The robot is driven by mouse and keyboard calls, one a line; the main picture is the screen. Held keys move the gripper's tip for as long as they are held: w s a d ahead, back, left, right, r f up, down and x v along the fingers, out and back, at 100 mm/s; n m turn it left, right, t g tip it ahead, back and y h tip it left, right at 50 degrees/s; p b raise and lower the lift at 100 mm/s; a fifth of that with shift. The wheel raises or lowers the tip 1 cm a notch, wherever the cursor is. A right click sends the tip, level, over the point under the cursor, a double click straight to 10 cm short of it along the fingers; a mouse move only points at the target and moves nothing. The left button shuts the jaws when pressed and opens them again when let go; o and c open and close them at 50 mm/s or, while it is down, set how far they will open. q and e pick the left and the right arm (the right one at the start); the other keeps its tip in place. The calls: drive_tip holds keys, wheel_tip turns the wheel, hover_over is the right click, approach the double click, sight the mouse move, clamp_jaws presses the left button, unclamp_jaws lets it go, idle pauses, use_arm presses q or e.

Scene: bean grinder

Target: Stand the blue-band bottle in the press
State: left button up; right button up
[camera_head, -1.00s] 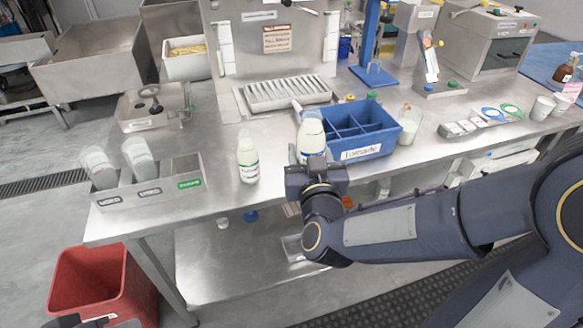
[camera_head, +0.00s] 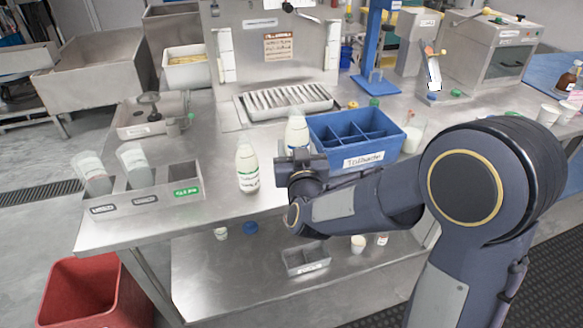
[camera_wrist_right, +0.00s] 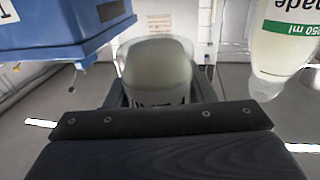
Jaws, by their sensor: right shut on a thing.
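My right gripper (camera_head: 300,163) is shut on a white milky bottle (camera_head: 297,131) just left of the blue crate. The bottle looks about upright. In the right wrist view the held bottle (camera_wrist_right: 158,70) sits between my two fingers (camera_wrist_right: 158,98). A tall blue column on a blue base (camera_head: 374,83), which looks like the press, stands behind the crate; nothing shows on its base. My left gripper is not in view.
The blue divided crate (camera_head: 364,160) is close on the right. A slatted steel tray (camera_head: 285,97) lies behind. A milky beaker (camera_head: 414,134) stands right of the crate.

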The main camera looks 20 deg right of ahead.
drive_tip(key=w+f, duration=0.1)
drive_tip(key=f, duration=0.1)
drive_tip(key=w+f, duration=0.2)
drive_tip(key=shift+w+f+b, duration=0.15)
drive_tip(key=shift+b, duration=0.15)
drive_tip(key=f, duration=0.1)
drive_tip(key=f+b, duration=0.1)
drive_tip(key=f, duration=0.1)
drive_tip(key=shift+w+f, duration=0.15)
drive_tip(key=shift+w, duration=0.2)
drive_tip(key=shift+f, duration=0.2)
drive_tip(key=o, duration=0.9)
drive_tip(key=shift+o, duration=0.2)
